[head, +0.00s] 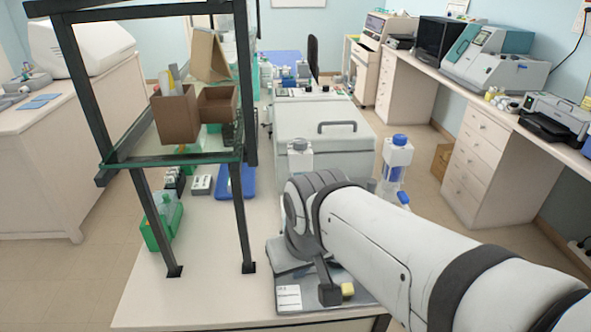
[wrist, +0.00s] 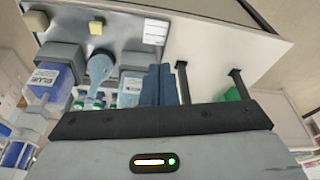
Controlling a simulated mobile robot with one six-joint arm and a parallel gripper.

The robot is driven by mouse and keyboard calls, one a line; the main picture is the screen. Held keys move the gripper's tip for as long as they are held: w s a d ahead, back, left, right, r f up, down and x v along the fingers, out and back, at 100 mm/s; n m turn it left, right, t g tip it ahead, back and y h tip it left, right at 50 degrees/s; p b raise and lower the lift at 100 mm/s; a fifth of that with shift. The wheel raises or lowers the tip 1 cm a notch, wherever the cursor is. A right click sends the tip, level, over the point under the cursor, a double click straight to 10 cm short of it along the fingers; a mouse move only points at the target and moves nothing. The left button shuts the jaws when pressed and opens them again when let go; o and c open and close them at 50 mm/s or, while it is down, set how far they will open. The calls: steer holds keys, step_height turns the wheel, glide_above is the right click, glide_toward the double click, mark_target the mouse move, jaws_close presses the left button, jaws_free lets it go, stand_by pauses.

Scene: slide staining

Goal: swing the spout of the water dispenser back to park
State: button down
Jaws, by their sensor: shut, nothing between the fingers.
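My gripper (wrist: 157,68) shows in the wrist view as two dark blue fingers side by side, shut with nothing between them. In the head view the arm hides the fingers. A light blue rounded piece (wrist: 100,66), perhaps the dispenser's spout, lies left of the fingers in the wrist view, apart from them. It sits between two grey blocks, above a grey base with a yellow block (wrist: 96,27). The yellow block also shows in the head view (head: 348,289) beside my arm. I cannot tell the spout's angle, and the dispenser is largely hidden.
A bottle marked BLUE (wrist: 46,80) stands left in the wrist view. In the head view a dark-framed shelf (head: 170,160) rises left of my arm. A blue-capped bottle (head: 396,160) stands behind the arm. The bench front (head: 200,290) is clear.

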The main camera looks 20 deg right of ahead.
steer(key=shift+s, duration=0.15)
steer(key=w+d+r+m+g, duration=0.1)
steer(key=w+d+r+m, duration=0.1)
steer(key=w+m, duration=0.1)
steer(key=w+d+r+m+y+b, duration=0.1)
steer(key=w+d+r+m, duration=0.1)
steer(key=w+d+m, duration=0.1)
steer(key=w+d+r+m+g+b, duration=0.1)
steer(key=w+d+r+m, duration=0.1)
steer(key=w+r+m, duration=0.1)
steer(key=shift+w+d+r+m+g+y, duration=0.1)
steer(key=shift+w+d+m+g+y, duration=0.25)
steer(key=shift+w+m, duration=0.1)
steer(key=w+d+r+m+y+b, duration=0.1)
steer(key=w+d+r+m, duration=0.1)
steer(key=d+m, duration=0.3)
steer(key=w+d+r+m+y+b, duration=0.1)
steer(key=w+d+r+m+y, duration=0.15)
steer(key=d, duration=0.45)
steer(key=a+f, duration=0.8)
steer(key=f, duration=0.1)
steer(key=shift+m+g+h+p, duration=0.3)
steer(key=shift+g+h+p, duration=0.05)
steer(key=shift+h, duration=0.05)
